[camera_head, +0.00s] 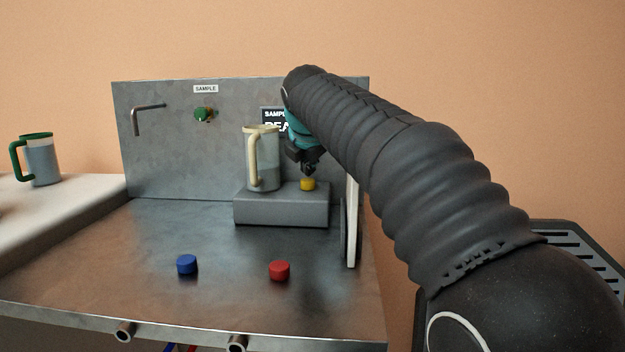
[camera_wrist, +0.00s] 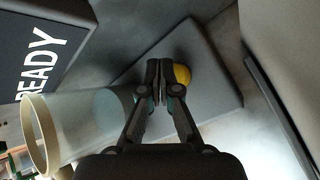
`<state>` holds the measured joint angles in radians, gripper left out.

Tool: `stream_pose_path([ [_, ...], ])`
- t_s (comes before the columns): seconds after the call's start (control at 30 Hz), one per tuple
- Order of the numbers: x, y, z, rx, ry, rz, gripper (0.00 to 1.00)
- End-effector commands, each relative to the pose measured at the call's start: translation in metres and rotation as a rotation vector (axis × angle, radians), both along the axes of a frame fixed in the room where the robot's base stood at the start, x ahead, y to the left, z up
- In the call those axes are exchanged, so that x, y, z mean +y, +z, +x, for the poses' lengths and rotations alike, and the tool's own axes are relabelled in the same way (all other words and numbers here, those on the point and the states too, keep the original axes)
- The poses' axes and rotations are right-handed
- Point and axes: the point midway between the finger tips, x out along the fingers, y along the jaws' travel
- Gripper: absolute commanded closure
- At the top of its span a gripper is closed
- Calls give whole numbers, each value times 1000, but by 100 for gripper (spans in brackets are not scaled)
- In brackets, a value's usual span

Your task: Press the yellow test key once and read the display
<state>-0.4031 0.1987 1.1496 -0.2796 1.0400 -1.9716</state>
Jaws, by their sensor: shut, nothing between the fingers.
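The yellow test key (camera_head: 308,184) is a small round button on top of a grey block (camera_head: 282,208). My gripper (camera_head: 309,172) is shut and empty, pointing down just above the key. In the wrist view the shut fingertips (camera_wrist: 160,68) lie beside the yellow key (camera_wrist: 182,75), partly covering it; I cannot tell whether they touch. The display (camera_head: 271,116) is a dark panel on the back plate, partly hidden by my arm and a mug. In the wrist view the display (camera_wrist: 40,45) shows white letters reading "READY", its first letter partly hidden.
A mug with a cream handle (camera_head: 264,160) stands on the block, left of the key. A blue knob (camera_head: 187,264) and a red knob (camera_head: 279,270) sit on the metal bench. A white upright panel (camera_head: 352,220) stands right of the block. A green-handled mug (camera_head: 42,160) is far left.

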Motion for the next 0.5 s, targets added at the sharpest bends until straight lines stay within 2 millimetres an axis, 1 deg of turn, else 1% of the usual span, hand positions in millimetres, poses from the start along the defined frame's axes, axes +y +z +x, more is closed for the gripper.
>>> stream_pose_path([
  [0.5, 0, -5, 0, 0, 0, 0, 100],
])
